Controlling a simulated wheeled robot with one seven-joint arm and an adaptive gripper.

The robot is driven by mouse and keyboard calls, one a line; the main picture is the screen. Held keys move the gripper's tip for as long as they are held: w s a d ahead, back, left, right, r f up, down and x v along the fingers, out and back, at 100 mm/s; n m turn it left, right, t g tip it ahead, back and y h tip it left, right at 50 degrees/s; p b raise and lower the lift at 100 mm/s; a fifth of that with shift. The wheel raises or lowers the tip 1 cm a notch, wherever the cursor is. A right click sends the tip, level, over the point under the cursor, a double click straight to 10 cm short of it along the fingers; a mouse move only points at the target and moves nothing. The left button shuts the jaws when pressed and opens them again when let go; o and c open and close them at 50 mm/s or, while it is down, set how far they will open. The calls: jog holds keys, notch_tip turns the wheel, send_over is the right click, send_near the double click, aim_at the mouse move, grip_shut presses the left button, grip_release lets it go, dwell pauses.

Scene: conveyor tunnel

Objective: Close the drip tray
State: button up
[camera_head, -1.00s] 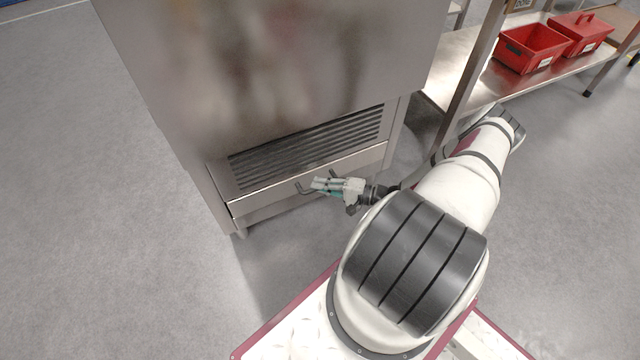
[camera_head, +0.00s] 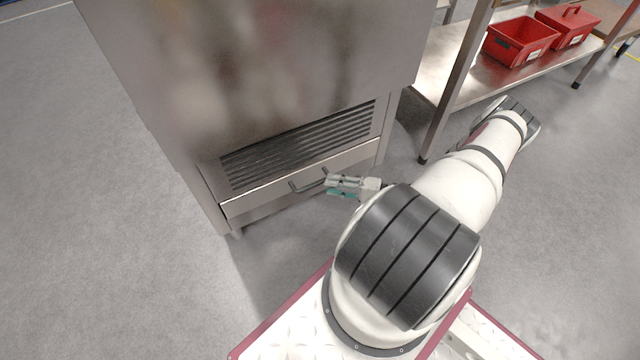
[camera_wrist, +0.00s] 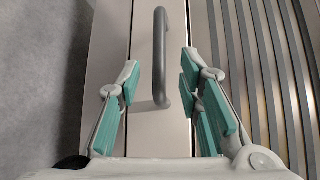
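The drip tray (camera_head: 262,201) is a low metal drawer front at the bottom of a steel cabinet, below its slatted grille. It looks flush or nearly so; I cannot tell whether a small gap remains. Its dark U-shaped handle (camera_head: 308,184) is on the front and also shows in the wrist view (camera_wrist: 159,60). My gripper (camera_head: 328,186), with teal finger pads, is just right of the handle in the head view. In the wrist view my gripper (camera_wrist: 159,82) is open, its fingers on either side of the handle in the picture and not closed on it.
The steel cabinet (camera_head: 250,70) stands on the grey floor, with a slatted grille (camera_head: 298,145) above the tray. A metal shelf (camera_head: 462,78) at the right carries red bins (camera_head: 520,42). The floor left of the cabinet is clear.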

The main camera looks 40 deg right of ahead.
jog(key=v, duration=0.5)
jog(key=shift+s+d, duration=0.1)
dwell(0.5)
